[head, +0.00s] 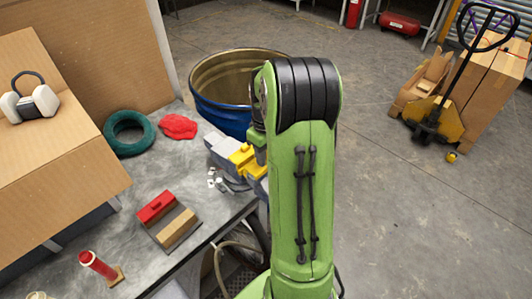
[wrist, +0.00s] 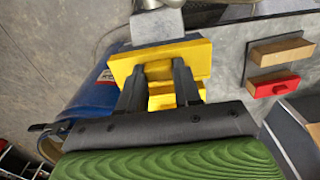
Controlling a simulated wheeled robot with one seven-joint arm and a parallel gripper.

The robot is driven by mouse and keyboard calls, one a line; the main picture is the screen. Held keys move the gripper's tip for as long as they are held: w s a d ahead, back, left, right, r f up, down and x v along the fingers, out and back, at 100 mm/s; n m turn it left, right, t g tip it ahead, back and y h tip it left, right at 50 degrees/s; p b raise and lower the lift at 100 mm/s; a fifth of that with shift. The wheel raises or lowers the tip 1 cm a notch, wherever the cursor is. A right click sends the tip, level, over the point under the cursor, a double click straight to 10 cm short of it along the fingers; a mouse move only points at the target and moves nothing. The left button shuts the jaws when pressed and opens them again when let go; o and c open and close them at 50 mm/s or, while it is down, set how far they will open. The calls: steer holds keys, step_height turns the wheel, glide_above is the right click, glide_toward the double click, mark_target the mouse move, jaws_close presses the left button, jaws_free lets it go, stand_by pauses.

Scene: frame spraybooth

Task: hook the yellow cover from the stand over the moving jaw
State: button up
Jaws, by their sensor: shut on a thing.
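The yellow cover (head: 241,157) is in my gripper, beside the grey vise (head: 219,150) at the table's right edge in the head view. In the wrist view, my gripper (wrist: 158,88) has its two dark fingers shut on the yellow cover (wrist: 190,55). The grey vise block (wrist: 158,24) lies just beyond the cover. I cannot tell whether the cover touches or sits over a jaw. In the head view my arm hides the fingers and part of the vise. The dark stand (head: 150,232) holds a red piece (head: 155,206) and a tan piece (head: 177,229).
A blue drum (head: 222,118) stands close behind the vise. A green ring (head: 128,150) and a red cloth (head: 178,126) lie on the grey table. A red cylinder (head: 97,265) stands near the front. A cardboard box (head: 60,165) fills the left.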

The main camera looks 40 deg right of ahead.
steer(key=shift+f+b, duration=0.4)
steer(key=shift+f, duration=0.2)
steer(key=o, duration=1.1)
steer(key=shift+o, duration=0.2)
steer(key=shift+r, duration=0.1)
step_height(320, 180, up, 16)
steer(key=p, duration=0.2)
steer(key=shift+f, duration=0.2)
